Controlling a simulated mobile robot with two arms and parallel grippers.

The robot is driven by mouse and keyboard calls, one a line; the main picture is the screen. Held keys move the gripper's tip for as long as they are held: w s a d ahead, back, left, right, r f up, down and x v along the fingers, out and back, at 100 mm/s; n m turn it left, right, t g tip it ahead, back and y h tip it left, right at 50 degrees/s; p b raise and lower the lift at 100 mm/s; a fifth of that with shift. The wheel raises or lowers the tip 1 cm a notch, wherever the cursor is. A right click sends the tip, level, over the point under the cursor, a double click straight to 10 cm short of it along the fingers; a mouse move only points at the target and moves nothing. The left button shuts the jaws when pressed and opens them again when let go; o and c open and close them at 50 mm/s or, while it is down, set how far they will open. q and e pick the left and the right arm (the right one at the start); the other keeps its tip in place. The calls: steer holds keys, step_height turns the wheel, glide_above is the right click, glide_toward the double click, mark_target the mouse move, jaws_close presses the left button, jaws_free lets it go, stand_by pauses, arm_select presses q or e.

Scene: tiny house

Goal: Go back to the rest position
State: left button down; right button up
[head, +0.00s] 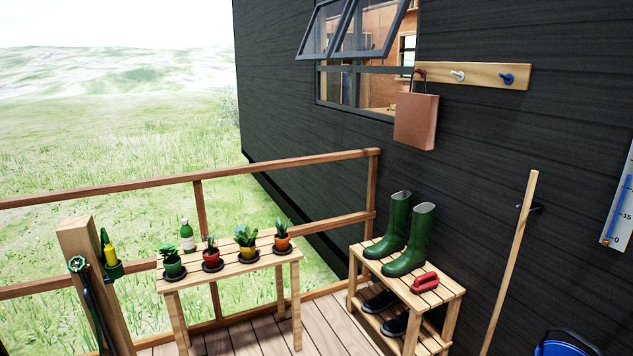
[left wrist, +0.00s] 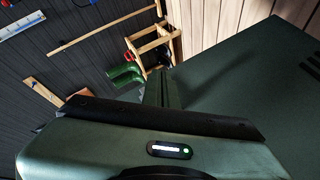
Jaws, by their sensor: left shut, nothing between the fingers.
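My left gripper (left wrist: 163,88) shows in the left wrist view, with its fingers closed together and nothing held between them. It is apart from the shoe rack and the boots, which appear beyond it. No gripper or arm shows in the head view, so my right gripper is out of sight. A large dark green surface, which seems to be part of my own body, fills the right of the left wrist view close to the gripper.
A plant bench (head: 262,262) stands by the railing (head: 290,167). A shoe rack (head: 440,307) holds green boots (head: 408,240) and a red brush (head: 425,282). A wooden pole (head: 512,255) leans on the dark wall. A bag (head: 416,122) hangs from the hook board (head: 490,76).

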arm_select(q)
steer(key=a+f+m+g+y, duration=0.2)
steer(key=a+f+y, duration=0.15)
steer(key=f, duration=0.45)
steer(key=a+f+m+g+y, duration=0.15)
steer(key=a+f, duration=0.25)
steer(key=f, duration=0.4)
steer(key=s+f+m+g+y, duration=0.3)
steer(key=s+f+g, duration=0.3)
steer(key=s+f, duration=0.4)
steer(key=s, duration=0.3)
steer(key=shift+a+f, duration=0.2)
steer(key=shift+a, duration=0.05)
steer(key=shift+s+g, duration=0.1)
steer(key=shift+g, duration=0.15)
